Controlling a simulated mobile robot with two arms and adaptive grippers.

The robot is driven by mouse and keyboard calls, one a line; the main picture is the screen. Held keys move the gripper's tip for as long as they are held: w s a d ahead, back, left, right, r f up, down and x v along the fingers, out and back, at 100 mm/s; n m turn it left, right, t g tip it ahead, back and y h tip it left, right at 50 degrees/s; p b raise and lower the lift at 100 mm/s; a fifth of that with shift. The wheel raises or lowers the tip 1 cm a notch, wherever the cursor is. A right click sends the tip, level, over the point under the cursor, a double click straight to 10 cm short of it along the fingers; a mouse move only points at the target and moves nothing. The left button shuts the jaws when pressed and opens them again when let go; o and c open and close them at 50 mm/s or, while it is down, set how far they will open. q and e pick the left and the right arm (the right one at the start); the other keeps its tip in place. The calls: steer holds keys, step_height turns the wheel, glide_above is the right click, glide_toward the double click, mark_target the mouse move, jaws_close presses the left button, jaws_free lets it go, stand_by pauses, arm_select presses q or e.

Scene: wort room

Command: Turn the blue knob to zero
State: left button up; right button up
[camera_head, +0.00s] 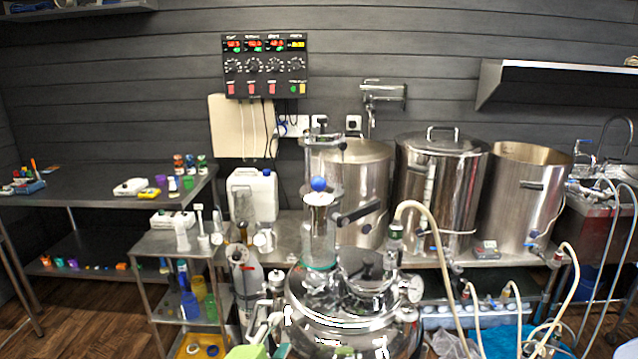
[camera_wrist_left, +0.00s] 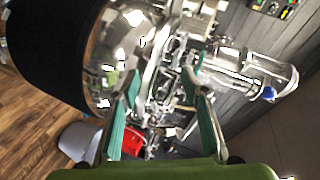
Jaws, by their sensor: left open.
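A round blue knob (camera_head: 318,184) sits on the front of the upright glass-and-steel column (camera_head: 320,235) above the shiny steel kettle (camera_head: 345,300). The blue knob also shows at the right of the left wrist view (camera_wrist_left: 268,93), beside the clear column. My left gripper (camera_head: 268,328) is at the bottom edge of the head view, low and left of the knob. In the left wrist view its teal fingers (camera_wrist_left: 160,84) are apart with nothing held between them; the knob is well to their right and not touched. My right gripper is not in view.
A control panel (camera_head: 265,66) with red displays and black dials hangs on the dark wall. Large steel pots (camera_head: 438,185) stand on the bench behind the kettle. A small steel cart (camera_head: 180,243) with bottles stands left. Pale hoses (camera_head: 440,250) hang at the right.

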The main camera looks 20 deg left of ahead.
arm_select(q)
steer(key=w+r+m+t+h, duration=0.2)
steer(key=w+r+m+t, duration=0.1)
steer(key=w+r+m, duration=0.3)
steer(key=m+h, duration=0.9)
steer(key=m, duration=1.1)
glide_toward(313, 185)
steer(key=d+f, duration=0.1)
steer(key=d, duration=0.2)
steer(key=a+r+m+g, duration=0.2)
steer(key=a+r+m, duration=0.1)
steer(key=a+m, duration=0.3)
steer(key=shift+m, duration=0.5)
steer(key=p+x, duration=0.2)
steer(key=x, duration=0.2)
steer(key=d+p+x, duration=0.1)
steer(key=p+x, duration=0.1)
steer(key=x, duration=0.2)
steer(key=s+p+x, duration=0.1)
steer(key=p+x, duration=0.1)
steer(key=x, duration=0.2)
steer(key=shift+w+d+f, duration=0.1)
steer(key=shift+d+f, duration=0.25)
steer(key=shift+w+d+f, duration=0.1)
steer(key=shift+w+d, duration=0.25)
steer(key=shift+w, duration=0.15)
steer(key=c, duration=1.1)
